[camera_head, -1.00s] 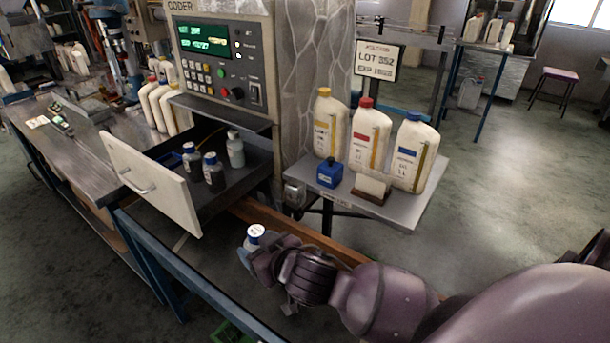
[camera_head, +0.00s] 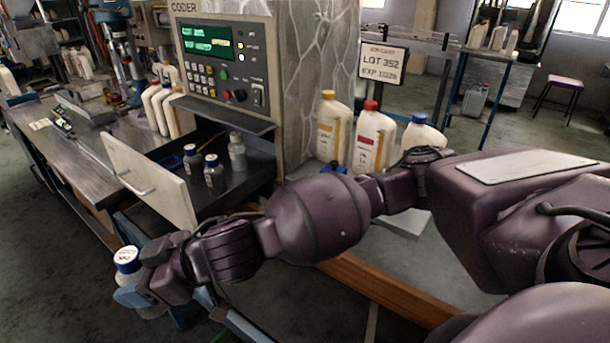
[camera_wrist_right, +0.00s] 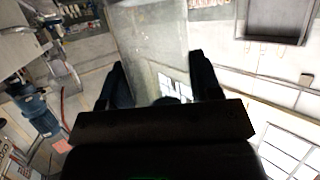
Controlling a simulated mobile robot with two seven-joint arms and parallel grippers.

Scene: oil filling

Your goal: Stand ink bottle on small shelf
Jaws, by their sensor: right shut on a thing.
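My right gripper (camera_head: 135,293) is shut on an ink bottle (camera_head: 127,261) with a blue rim and a white labelled top. It holds the bottle upright at the lower left, in front of the open drawer and above the floor. The small grey shelf (camera_head: 405,228) is right of the coder, mostly hidden behind my right arm. My left gripper is not in view.
Large oil bottles with yellow (camera_head: 332,125), red (camera_head: 373,138) and blue (camera_head: 421,133) caps stand on the grey shelf. The open drawer (camera_head: 150,185) holds several small bottles. A wooden beam (camera_head: 385,290) runs below.

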